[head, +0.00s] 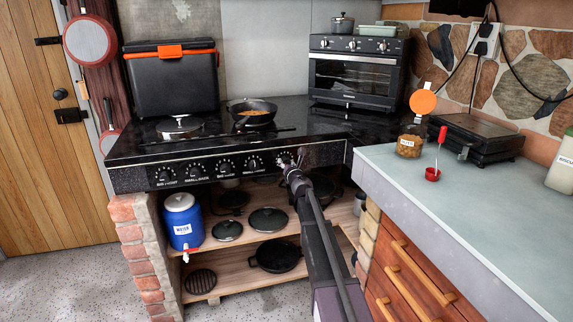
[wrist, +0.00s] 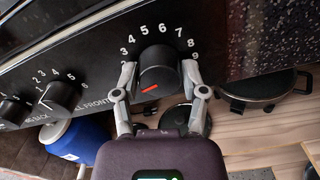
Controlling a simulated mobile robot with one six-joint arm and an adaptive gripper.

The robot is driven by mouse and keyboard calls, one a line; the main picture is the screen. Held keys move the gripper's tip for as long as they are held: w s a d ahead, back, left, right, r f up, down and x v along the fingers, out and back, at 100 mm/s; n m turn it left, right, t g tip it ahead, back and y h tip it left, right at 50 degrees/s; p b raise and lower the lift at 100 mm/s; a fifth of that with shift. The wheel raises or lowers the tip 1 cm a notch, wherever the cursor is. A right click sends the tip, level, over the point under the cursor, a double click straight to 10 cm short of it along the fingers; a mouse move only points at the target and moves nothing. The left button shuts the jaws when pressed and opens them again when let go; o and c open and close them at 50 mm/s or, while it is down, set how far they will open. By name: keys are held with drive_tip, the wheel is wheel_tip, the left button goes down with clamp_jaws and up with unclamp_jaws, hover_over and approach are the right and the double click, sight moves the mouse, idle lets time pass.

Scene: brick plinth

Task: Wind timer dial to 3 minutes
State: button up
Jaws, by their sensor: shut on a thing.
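The timer dial (wrist: 157,66) is a dark round knob at the right end of the stove's front panel. White numbers from 3 to 9 show around its upper side in the wrist view; lower numbers are hidden. A red mark shows low on the knob's face, and I cannot tell which number it points at. My gripper (wrist: 160,76) is shut on the dial, one finger on its left side and one on its right. In the head view my gripper (head: 291,166) reaches up to the panel and hides part of the dial (head: 284,157).
Several stove knobs (head: 224,166) line the panel to the left. A pan (head: 252,112) with food sits on the stove top. Shelves below hold a blue water container (head: 183,221), lids and a black pot (head: 275,256). A counter (head: 450,205) with drawers stands close on the right.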

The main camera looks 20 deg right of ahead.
drive_tip(key=m, duration=0.5)
drive_tip(key=shift+w+m, duration=0.15)
drive_tip(key=shift+m, duration=0.15)
drive_tip(key=m, duration=0.5)
drive_tip(key=shift+m, duration=0.3)
drive_tip(key=o, duration=1.2)
drive_tip(key=shift+c, duration=0.2)
drive_tip(key=shift+s, duration=0.25)
drive_tip(key=s, duration=1.1)
drive_tip(key=shift+s, duration=0.35)
